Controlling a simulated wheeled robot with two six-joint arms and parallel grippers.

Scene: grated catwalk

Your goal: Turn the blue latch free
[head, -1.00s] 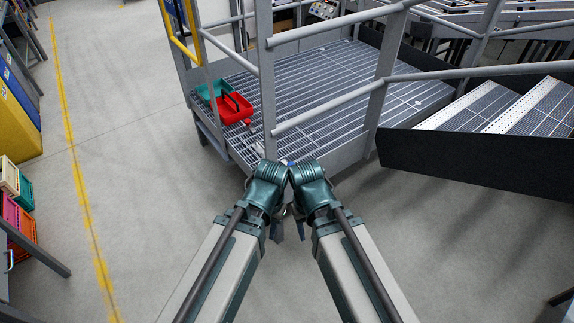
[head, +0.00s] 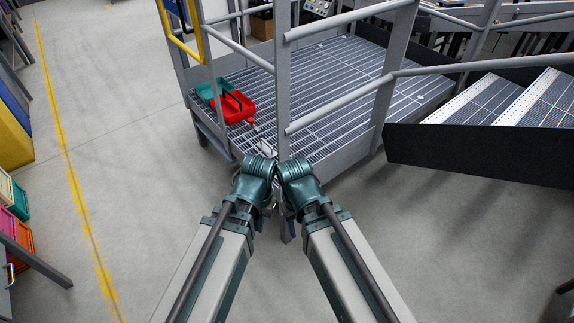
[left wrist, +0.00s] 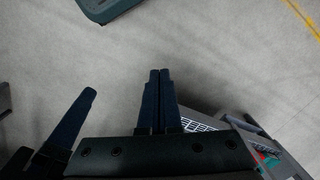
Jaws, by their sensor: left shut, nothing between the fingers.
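I cannot make out the blue latch in either current view; my wrists cover part of the platform's near corner in the head view. My left gripper (head: 262,220) hangs below its wrist, mostly hidden by the arm. In the left wrist view its two dark fingers (left wrist: 160,98) lie side by side, shut and empty, with bare floor beyond the tips. My right gripper (head: 287,229) hangs close beside it, its jaws unclear. Both are in front of the grated platform (head: 330,90).
A red tray (head: 236,107) and a teal tray (head: 207,91) sit on the grating's left side. A grey post (head: 283,80) and railings rise at the platform's edge. Steps (head: 500,98) with a dark side panel are at right.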

